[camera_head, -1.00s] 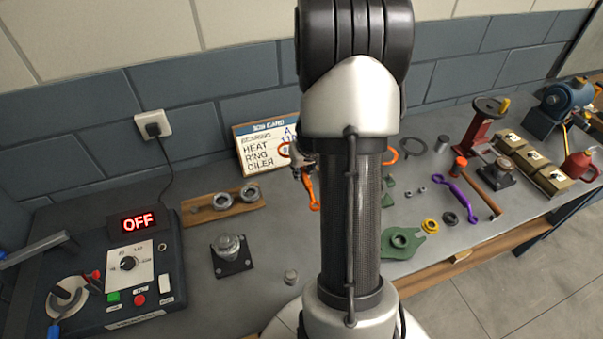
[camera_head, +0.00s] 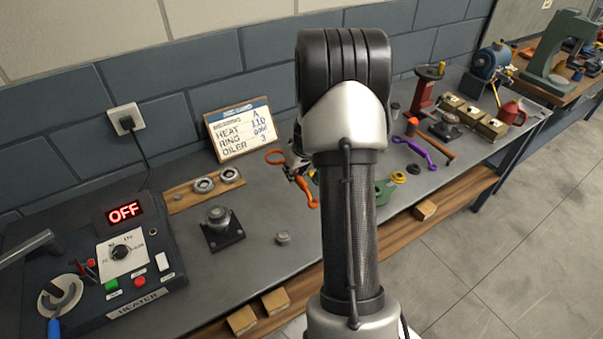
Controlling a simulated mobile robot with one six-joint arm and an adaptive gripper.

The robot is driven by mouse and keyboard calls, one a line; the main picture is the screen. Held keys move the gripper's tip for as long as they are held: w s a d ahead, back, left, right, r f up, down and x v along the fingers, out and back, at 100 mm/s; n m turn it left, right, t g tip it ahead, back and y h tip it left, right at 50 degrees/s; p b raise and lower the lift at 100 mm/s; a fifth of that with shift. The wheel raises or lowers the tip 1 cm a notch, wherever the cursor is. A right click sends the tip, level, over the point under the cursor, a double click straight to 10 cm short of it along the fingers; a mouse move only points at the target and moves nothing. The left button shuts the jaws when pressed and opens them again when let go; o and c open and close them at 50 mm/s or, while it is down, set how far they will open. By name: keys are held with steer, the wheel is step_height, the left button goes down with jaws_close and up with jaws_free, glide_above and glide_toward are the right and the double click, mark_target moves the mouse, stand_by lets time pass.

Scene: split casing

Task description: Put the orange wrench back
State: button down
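The orange wrench (camera_head: 307,190) shows left of my arm, above the bench, its handle slanting down to the right. My gripper (camera_head: 296,164) is partly hidden behind my arm. It appears shut around the middle of the wrench; the fingertips are too small to see clearly. An orange ring (camera_head: 274,156) shows just left of the gripper, in line with the handle, and looks like the wrench's other end. A purple wrench (camera_head: 415,149) lies on the bench to the right.
A heater box (camera_head: 133,306) reading OFF stands at left. A job card (camera_head: 239,131) leans by the wall. A black-based post (camera_head: 222,232) and small nut (camera_head: 283,238) stand on the bench. A green plate (camera_head: 384,191) is partly hidden by my arm. The bench between heater and arm is mostly clear.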

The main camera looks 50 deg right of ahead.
mark_target(301, 180)
steer(key=shift+s+f, duration=0.3)
steer(key=shift+f, duration=0.2)
step_height(301, 180, down, 6)
steer(key=b, duration=0.3)
steer(key=shift+w+d+r+b, duration=0.1)
steer(key=shift+w+b, duration=0.05)
steer(key=shift+b, duration=0.2)
steer(key=shift+f, duration=0.35)
steer(key=shift+f+b, duration=0.6)
steer(key=shift+b, duration=0.35)
steer(key=c, duration=1.4)
jaws_free()
steer(key=shift+c, duration=0.2)
steer(key=v, duration=1.2)
